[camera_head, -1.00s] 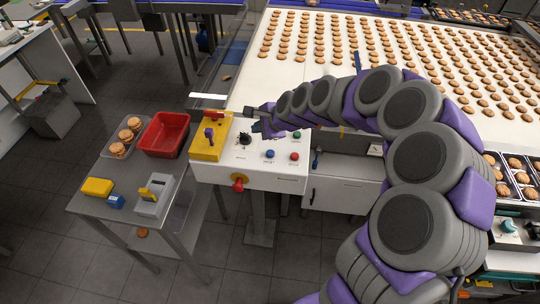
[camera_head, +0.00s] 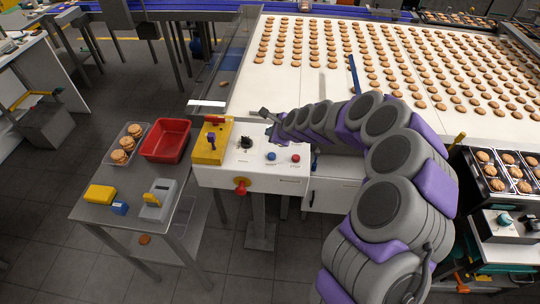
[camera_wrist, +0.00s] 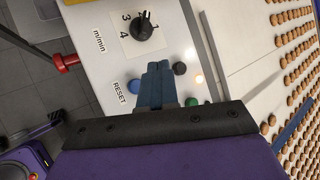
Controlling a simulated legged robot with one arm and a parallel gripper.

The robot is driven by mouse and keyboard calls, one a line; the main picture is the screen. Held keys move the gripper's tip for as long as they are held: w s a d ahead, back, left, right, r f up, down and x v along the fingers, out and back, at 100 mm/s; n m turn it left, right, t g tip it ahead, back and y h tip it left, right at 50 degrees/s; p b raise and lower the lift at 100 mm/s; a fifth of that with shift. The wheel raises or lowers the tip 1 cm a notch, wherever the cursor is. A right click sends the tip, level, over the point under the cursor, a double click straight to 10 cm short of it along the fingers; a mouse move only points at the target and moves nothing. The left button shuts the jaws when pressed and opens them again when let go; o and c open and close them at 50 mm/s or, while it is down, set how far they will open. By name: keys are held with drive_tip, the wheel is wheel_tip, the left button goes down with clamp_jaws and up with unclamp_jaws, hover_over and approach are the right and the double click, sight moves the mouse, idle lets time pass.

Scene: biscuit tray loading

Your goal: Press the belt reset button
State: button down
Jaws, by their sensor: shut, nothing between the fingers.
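The control panel (camera_head: 215,172) is a white box with a blue button (camera_head: 271,156), a red button (camera_head: 296,158) and a black dial (camera_head: 245,142) on top. In the wrist view, the word RESET is printed beside the blue button (camera_wrist: 134,86). My gripper (camera_head: 263,112) is over the far part of the panel.
A yellow box (camera_head: 208,155) with a red lever stands on the panel's left end. A red knob (camera_head: 241,186) juts from the front. A steel table (camera_head: 170,208) with a red bin (camera_head: 166,139) is left. The biscuit belt (camera_head: 290,90) lies behind.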

sight(273, 157)
wheel_tip(273, 157, down, 8)
drive_tip(key=b, duration=0.5)
drive_tip(key=shift+d+f+b, duration=0.15)
drive_tip(key=shift+b, duration=0.25)
drive_tip(key=shift+f, duration=0.1)
drive_tip(key=shift+d, duration=0.15)
drive_tip(key=shift+d, duration=0.15)
drive_tip(key=shift+a, duration=0.2)
drive_tip(key=shift+d+f, duration=0.1)
idle(0.9)
drive_tip(key=shift+f, duration=0.2)
